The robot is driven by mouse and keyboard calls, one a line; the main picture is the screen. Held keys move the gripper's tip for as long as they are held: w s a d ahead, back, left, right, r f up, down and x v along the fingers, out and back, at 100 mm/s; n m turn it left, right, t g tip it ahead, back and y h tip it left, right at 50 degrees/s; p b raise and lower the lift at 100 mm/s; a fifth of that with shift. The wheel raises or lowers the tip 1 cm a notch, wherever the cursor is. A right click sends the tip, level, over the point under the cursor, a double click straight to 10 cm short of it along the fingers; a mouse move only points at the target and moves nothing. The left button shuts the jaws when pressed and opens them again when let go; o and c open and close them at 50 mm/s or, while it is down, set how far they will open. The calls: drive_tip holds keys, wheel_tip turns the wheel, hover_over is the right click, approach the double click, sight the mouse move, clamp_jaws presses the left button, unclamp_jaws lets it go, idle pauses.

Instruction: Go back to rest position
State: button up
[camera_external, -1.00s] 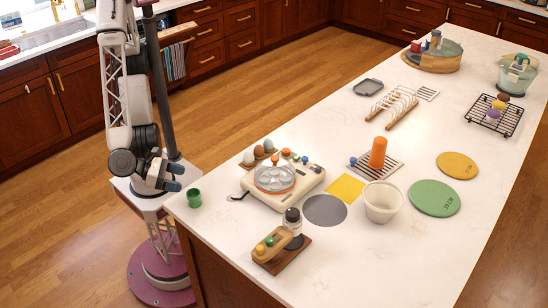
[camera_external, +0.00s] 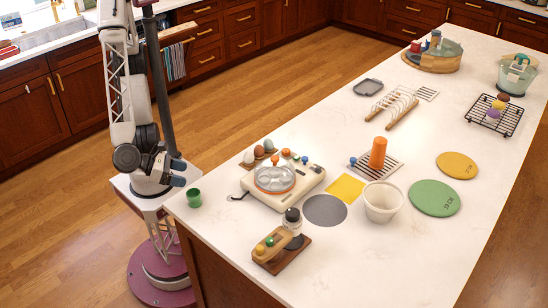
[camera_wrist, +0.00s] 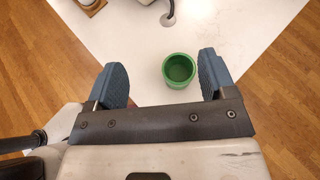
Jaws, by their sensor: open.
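My gripper (camera_external: 180,173) is held close to my base, just off the left end of the white counter. In the wrist view its two blue fingers (camera_wrist: 162,84) are spread wide apart with nothing between them. A small green cup (camera_external: 194,198) stands upright on the counter's near-left corner, a short way right of my gripper. In the wrist view the green cup (camera_wrist: 179,70) is beyond the fingertips, towards the right finger, and not touched.
The white counter (camera_external: 320,270) holds a cream egg cooker (camera_external: 310,176), a wooden tray with a jar (camera_external: 283,255), a white bucket (camera_external: 383,202), an orange cylinder (camera_external: 378,152), a toast rack (camera_external: 396,106) and round mats. Wooden floor (camera_external: 75,200) surrounds my base.

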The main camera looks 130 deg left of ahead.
drive_tip(key=s+a+r+n+g+h, duration=0.45)
drive_tip(key=s+a+n+g, duration=0.35)
drive_tip(key=n, duration=0.9)
wheel_tip(320, 180, up, 6)
drive_tip(key=s+n+t+h, duration=0.2)
drive_tip(key=n+h, duration=0.3)
drive_tip(key=n, duration=0.3)
drive_tip(key=shift+s, duration=0.2)
